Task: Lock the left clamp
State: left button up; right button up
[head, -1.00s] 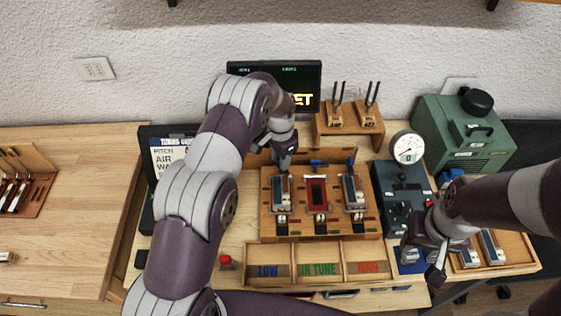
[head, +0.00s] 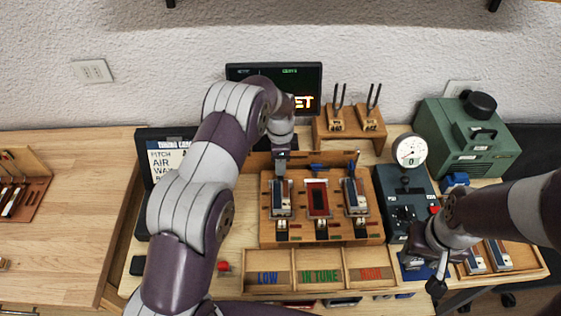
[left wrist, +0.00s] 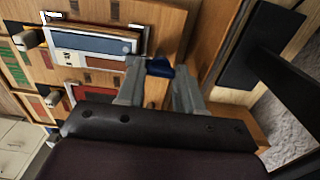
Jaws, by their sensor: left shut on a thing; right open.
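The wooden fixture (head: 262,232) at mid-table holds three stations in a row. The left station (head: 280,200) carries a blue-and-silver block, which also shows in the left wrist view (left wrist: 95,42). The left clamp's blue lever (left wrist: 160,67) sits at the back of that station. My left gripper (head: 281,168) is shut on this lever, seen between its grey fingers (left wrist: 160,88) in the left wrist view. The lever's hinge is hidden. The middle (head: 318,168) and right (head: 354,162) clamps have similar blue levers. My right gripper (head: 422,268) is open and empty at the right.
Labelled bins LOW, IN TUNE and HIGH (head: 319,288) lie in front of the fixture. A dark box with a gauge (head: 411,150) stands right of it, near a green machine (head: 465,140). Tuning forks (head: 355,120) and a display (head: 275,75) are behind.

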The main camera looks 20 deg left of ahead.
pick_arm(q)
jog(key=shift+r, duration=0.1)
dwell(0.3)
jog(key=o, duration=1)
jog(key=shift+o, duration=0.2)
notch_tip(320, 180, up, 6)
jog(key=shift+r+b, duration=0.1)
jog(key=shift+b, duration=0.45)
notch_tip(320, 180, up, 6)
jog(key=p, duration=0.5)
jog(key=shift+r, duration=0.25)
